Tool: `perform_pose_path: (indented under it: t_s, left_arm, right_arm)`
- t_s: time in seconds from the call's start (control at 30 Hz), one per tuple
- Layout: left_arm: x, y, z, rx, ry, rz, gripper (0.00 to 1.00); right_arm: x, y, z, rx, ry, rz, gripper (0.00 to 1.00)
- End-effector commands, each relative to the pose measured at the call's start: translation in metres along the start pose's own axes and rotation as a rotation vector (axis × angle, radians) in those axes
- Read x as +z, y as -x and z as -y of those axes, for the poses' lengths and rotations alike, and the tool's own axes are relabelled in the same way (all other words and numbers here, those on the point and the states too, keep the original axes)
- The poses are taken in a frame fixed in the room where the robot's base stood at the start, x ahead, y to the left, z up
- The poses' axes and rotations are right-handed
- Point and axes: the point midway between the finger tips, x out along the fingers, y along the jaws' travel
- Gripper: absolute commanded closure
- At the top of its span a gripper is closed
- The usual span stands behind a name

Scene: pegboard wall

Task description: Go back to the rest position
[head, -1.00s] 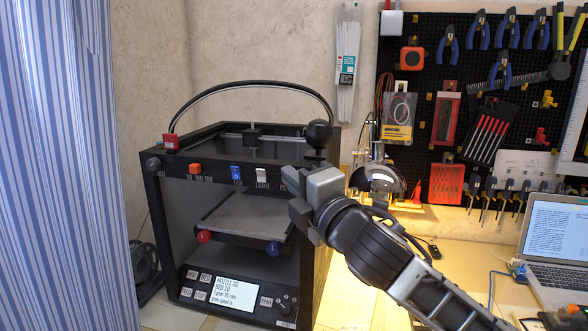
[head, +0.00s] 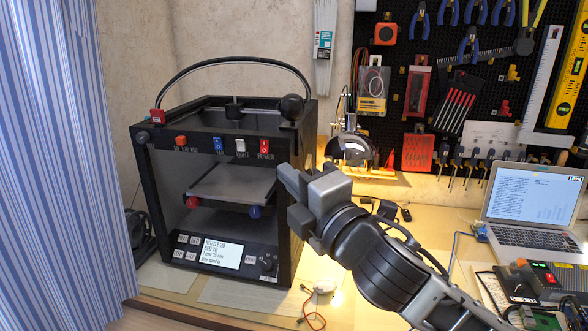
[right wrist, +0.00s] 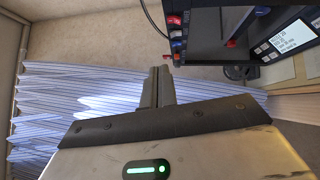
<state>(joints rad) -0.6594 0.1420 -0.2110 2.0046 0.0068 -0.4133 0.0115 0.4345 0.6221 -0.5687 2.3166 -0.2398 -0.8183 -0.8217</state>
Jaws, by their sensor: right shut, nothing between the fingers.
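My right gripper (head: 290,205) is in front of the 3D printer's right front edge in the head view. Its fingers are closed together with nothing between them, and they also show shut in the right wrist view (right wrist: 160,73). The black 3D printer (head: 295,190) stands on the bench with its lit screen (head: 220,253) at the lower front. A red power switch (head: 265,147) sits on its top front strip, left of and above the gripper. The gripper appears apart from the printer. My left gripper is not in view.
A striped curtain (head: 55,160) hangs at the left. A lamp (head: 350,147) stands behind the gripper, and an open laptop (head: 535,200) is at the right. The pegboard (head: 450,60) with tools is behind. A small white object with a red cable (head: 325,286) lies on the bench.

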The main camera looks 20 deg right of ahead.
Motion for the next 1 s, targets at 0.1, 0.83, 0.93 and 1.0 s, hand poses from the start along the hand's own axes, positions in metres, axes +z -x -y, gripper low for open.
perform_pose_path:
  t_s: [0.1,0.83,0.93,1.0]
  left_arm:
    - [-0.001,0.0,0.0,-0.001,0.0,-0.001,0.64]
    - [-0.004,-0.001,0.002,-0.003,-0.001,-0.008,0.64]
    - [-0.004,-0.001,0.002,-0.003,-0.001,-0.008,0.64]
    - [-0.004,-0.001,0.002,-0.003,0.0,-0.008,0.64]
  right_arm:
    - [-0.002,0.001,0.0,0.0,-0.001,-0.005,1.0]
    - [-0.044,0.076,0.218,-0.423,-0.922,0.128,1.0]
    - [-0.058,0.122,0.275,-0.523,-1.184,0.252,1.0]
    - [-0.067,0.156,0.306,-0.575,-1.335,0.348,1.0]
